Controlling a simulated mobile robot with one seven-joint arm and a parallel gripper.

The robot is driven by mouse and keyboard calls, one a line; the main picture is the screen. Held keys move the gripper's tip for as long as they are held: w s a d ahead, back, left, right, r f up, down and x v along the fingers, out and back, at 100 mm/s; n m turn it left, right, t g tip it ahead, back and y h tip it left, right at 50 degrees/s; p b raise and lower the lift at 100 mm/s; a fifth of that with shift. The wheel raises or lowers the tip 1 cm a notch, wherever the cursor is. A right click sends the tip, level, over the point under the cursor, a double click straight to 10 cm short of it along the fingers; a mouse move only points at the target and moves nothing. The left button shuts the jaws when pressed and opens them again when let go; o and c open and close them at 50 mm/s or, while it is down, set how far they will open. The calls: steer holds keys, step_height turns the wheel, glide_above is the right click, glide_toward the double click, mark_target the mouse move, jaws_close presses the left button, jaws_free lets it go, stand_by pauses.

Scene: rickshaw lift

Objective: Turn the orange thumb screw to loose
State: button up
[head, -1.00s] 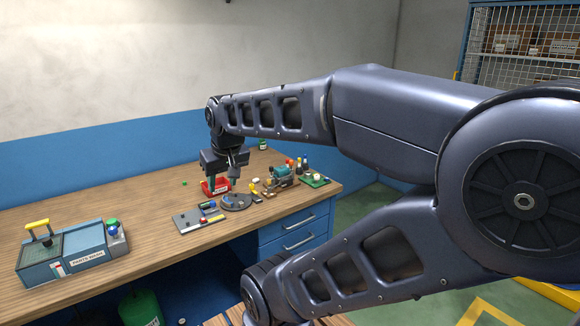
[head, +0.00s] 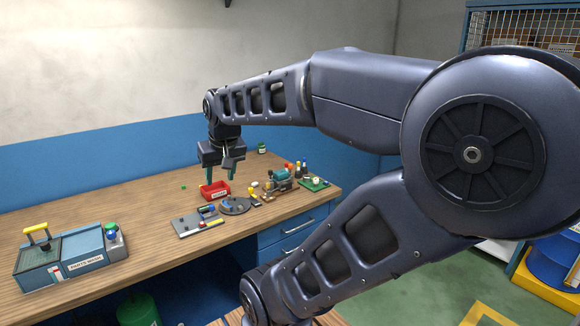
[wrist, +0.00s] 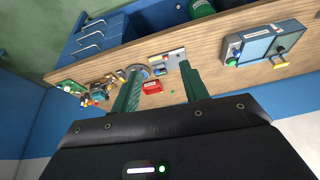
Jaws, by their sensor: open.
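I cannot pick out the orange thumb screw; the small parts on the bench are too small to tell apart. A teal device on a brown base (head: 277,182) stands at the right of the bench. A grey round plate (head: 236,206) and a grey flat plate with small fittings (head: 198,226) lie left of it. My gripper (head: 218,175) is open and empty, pointing down above the bench by a red bin (head: 214,191). In the wrist view my gripper (wrist: 160,72) shows two green fingers spread apart, with the red bin (wrist: 152,87) between them.
A blue-grey parts washer (head: 75,261) with a yellow handle stands at the bench's left. A green board (head: 314,184) and small bottles are near the right end. Blue drawers (head: 293,232) are below.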

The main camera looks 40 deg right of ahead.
steer(key=w+d+r+m+g, duration=0.1)
steer(key=w+d+r+m, duration=0.2)
steer(key=w+d, duration=0.35)
steer(key=w+d+r+m, duration=0.3)
steer(key=w, duration=0.6)
steer(key=m+g, duration=0.3)
steer(key=m, duration=1.1)
glide_above(290, 165)
step_height(290, 165, down, 22)
steer(key=f, duration=0.9)
steer(key=shift+w+d+f, duration=0.15)
steer(key=shift+d+f, duration=0.05)
steer(key=shift+f, duration=0.2)
jaws_close()
